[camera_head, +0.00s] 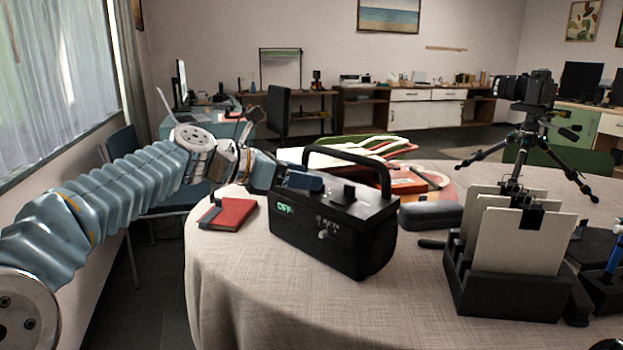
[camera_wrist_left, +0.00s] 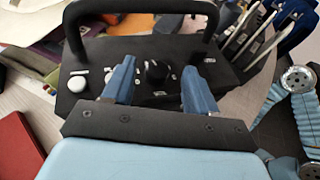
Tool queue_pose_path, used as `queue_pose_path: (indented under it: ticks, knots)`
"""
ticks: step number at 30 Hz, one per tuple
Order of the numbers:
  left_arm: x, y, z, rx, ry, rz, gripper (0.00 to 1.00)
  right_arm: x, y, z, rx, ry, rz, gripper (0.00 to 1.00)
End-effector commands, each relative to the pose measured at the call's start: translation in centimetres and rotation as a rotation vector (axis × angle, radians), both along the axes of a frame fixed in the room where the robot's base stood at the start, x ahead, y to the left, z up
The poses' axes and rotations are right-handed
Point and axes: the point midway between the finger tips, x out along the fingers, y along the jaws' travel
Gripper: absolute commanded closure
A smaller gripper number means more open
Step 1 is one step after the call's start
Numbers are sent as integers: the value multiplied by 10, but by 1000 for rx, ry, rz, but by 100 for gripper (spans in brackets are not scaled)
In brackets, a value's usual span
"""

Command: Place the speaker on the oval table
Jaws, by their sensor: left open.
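The speaker (camera_head: 333,236) is a black box with a tall carry handle and a green "OFF" display. It appears to stand upright on the cloth-covered table (camera_head: 235,290), near its left side. My left gripper (camera_head: 300,182) is at the speaker's top left, by the handle. In the left wrist view my left gripper (camera_wrist_left: 157,72) is open, its two blue fingers apart over the speaker's top panel (camera_wrist_left: 85,100) with its knobs. The handle arches beyond the fingers. Whether the fingers touch the speaker cannot be told. My right gripper is not in view.
A red book (camera_head: 230,214) lies left of the speaker. A dark case (camera_head: 430,216) and open books (camera_head: 400,180) are behind it. A black file holder (camera_head: 510,290) stands to the right, with a camera tripod (camera_head: 530,140) behind. Bare cloth lies in front of the speaker.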

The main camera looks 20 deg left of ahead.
Motion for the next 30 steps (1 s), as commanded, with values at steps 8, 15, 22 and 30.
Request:
queue_pose_path:
  ticks: [8, 15, 22, 30]
  knots:
    - [-41, 44, 22, 1, -1, 4, 42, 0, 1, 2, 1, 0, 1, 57]
    - [-58, 62, 30, 1, 0, 2, 42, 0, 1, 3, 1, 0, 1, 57]
    - [-60, 63, 31, 1, 0, 1, 42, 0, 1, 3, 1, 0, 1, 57]
    - [-59, 62, 31, 1, 0, 1, 42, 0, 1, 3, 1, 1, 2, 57]
